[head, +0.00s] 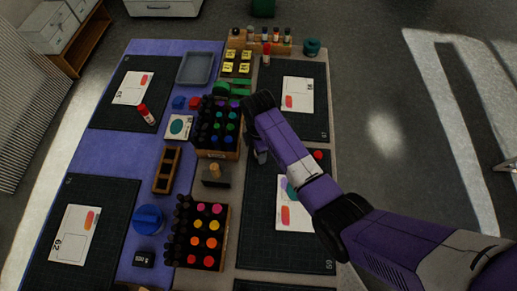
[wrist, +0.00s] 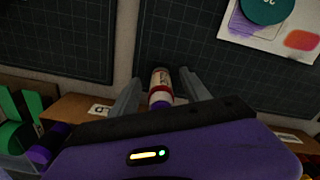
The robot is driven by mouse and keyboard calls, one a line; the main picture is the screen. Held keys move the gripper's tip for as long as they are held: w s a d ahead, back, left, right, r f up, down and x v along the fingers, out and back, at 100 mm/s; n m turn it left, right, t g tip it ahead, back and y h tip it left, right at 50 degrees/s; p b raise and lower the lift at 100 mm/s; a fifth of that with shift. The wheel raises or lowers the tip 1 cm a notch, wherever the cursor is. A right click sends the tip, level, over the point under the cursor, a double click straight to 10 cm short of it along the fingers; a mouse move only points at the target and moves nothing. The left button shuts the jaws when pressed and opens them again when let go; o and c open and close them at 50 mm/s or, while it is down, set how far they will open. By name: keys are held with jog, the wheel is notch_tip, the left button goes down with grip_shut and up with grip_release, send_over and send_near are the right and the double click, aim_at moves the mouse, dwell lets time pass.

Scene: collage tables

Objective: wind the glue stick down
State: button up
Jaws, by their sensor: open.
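A glue stick (wrist: 161,85) with a pale body and a red band shows between my fingers in the wrist view. A purple part shows at its lower end, partly hidden by my gripper's body. My gripper (wrist: 157,88) is open, with one finger on each side of the stick; I cannot tell whether either touches it. In the head view my gripper (head: 261,156) is low over the right table, beside the marker block, and the stick there is hidden. Other red glue sticks show in the head view: one on the left mat (head: 146,114), one upright at the back (head: 266,54).
A wooden block of dark-barrelled markers (head: 217,155) stands close left of my gripper, and another marker block (head: 206,264) is nearer. A small red round thing (head: 317,155) lies right of my arm. The left near mat (head: 90,195) has bare room.

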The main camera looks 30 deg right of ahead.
jog(key=m, duration=0.4)
jog(key=shift+m, duration=0.4)
jog(key=m, duration=0.3)
jog(key=shift+m, duration=0.4)
jog(key=m, duration=0.3)
jog(key=shift+m, duration=1.5)
jog(key=shift+m, duration=0.8)
jog(key=m, duration=1.3)
jog(key=shift+s, duration=0.1)
